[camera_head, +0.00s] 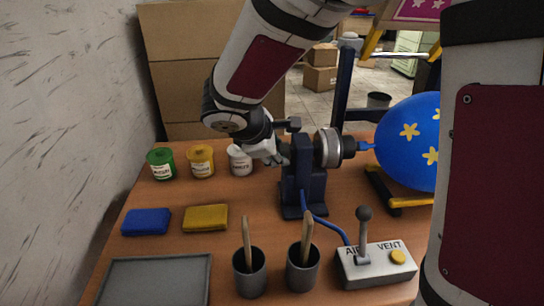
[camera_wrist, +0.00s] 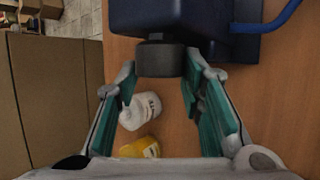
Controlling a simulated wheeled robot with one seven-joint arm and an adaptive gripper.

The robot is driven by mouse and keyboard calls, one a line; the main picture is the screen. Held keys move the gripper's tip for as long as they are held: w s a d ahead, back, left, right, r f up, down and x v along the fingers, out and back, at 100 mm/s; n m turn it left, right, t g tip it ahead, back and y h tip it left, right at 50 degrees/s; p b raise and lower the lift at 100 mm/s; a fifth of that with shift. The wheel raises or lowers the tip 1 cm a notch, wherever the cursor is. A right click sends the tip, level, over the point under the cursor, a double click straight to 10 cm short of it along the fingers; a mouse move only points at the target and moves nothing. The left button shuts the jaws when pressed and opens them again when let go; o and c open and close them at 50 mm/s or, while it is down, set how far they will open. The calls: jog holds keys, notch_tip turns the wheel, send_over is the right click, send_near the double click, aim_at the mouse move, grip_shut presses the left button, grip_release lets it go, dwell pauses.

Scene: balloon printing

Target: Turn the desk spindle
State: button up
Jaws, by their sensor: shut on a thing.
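The desk spindle (camera_head: 302,165) is a dark blue upright housing on the wooden desk, with a grey and black round chuck (camera_head: 329,148) on its right side. A blue balloon (camera_head: 408,142) with yellow stars is joined to the chuck by its neck. My gripper (camera_head: 277,151) is at the left side of the housing. In the wrist view, a dark round knob (camera_wrist: 160,60) sticks out of the blue housing (camera_wrist: 172,18). My gripper's green-lined fingers (camera_wrist: 166,78) are shut on the knob, one at each side. The exact contact is partly hidden.
Green (camera_head: 161,163), yellow (camera_head: 201,160) and white (camera_head: 239,160) pots stand left of the spindle. Blue (camera_head: 146,222) and yellow (camera_head: 206,218) pads, two brush cups (camera_head: 249,275) and an AIR/VENT lever box (camera_head: 374,266) are in front. A blue hose (camera_head: 327,222) runs from spindle to box.

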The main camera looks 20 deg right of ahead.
jog(key=t+b, duration=0.2)
jog(key=b, duration=0.5)
jog(key=m+t+h+b, duration=0.1)
jog(key=t+b, duration=0.1)
jog(key=b, duration=0.4)
jog(key=shift+s+f+b, duration=0.15)
jog(key=shift+f+b, duration=0.2)
jog(key=shift+f, duration=0.05)
jog(key=shift+r+t+h+b, duration=0.15)
jog(key=shift+t+h+b, duration=0.25)
jog(key=shift+b, duration=0.85)
jog(key=o, duration=1.1)
jog(key=shift+o, duration=0.2)
jog(key=shift+s+r, duration=0.1)
jog(key=v, duration=0.7)
jog(key=shift+s+a, duration=0.15)
jog(key=shift+s, duration=0.05)
